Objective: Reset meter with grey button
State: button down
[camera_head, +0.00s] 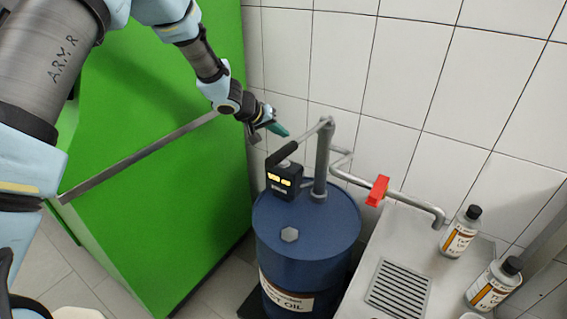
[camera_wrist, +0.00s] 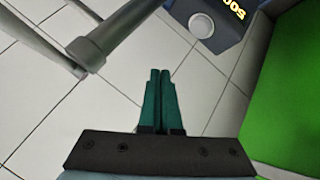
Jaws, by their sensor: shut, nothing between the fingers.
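The meter (camera_head: 284,181) is a dark box with a lit yellow display, mounted by the pump pipe above the blue oil drum (camera_head: 305,235). In the wrist view part of the meter (camera_wrist: 225,22) shows at the top right, with a round grey button (camera_wrist: 202,25) beside the cut-off yellow digits. The button cannot be made out in the head view. My gripper (camera_head: 284,133) is above the meter, apart from it. In the wrist view its teal fingers (camera_wrist: 161,74) are shut together and empty, pointing below and left of the button.
A grey pump pipe (camera_head: 321,158) rises beside the meter and also shows in the wrist view (camera_wrist: 110,35). A red valve handle (camera_head: 377,190) sits on the spout. Two bottles (camera_head: 461,231) (camera_head: 494,283) stand on the metal sink. A green cabinet (camera_head: 165,160) stands left.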

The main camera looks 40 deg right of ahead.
jog(key=b, duration=0.3)
send_over(287, 160)
jog(key=a, duration=0.2)
jog(key=f, duration=0.6)
jog(key=shift+a+f, duration=0.1)
jog(key=shift+a, duration=0.1)
jog(key=shift+f+b, duration=0.7)
jog(key=shift+b, duration=0.55)
jog(key=shift+f+b, duration=0.9)
jog(key=shift+b, duration=1.05)
dwell(0.6)
jog(key=shift+r, duration=0.95)
jog(key=shift+r+p, duration=1.25)
jog(key=shift+r, duration=1.25)
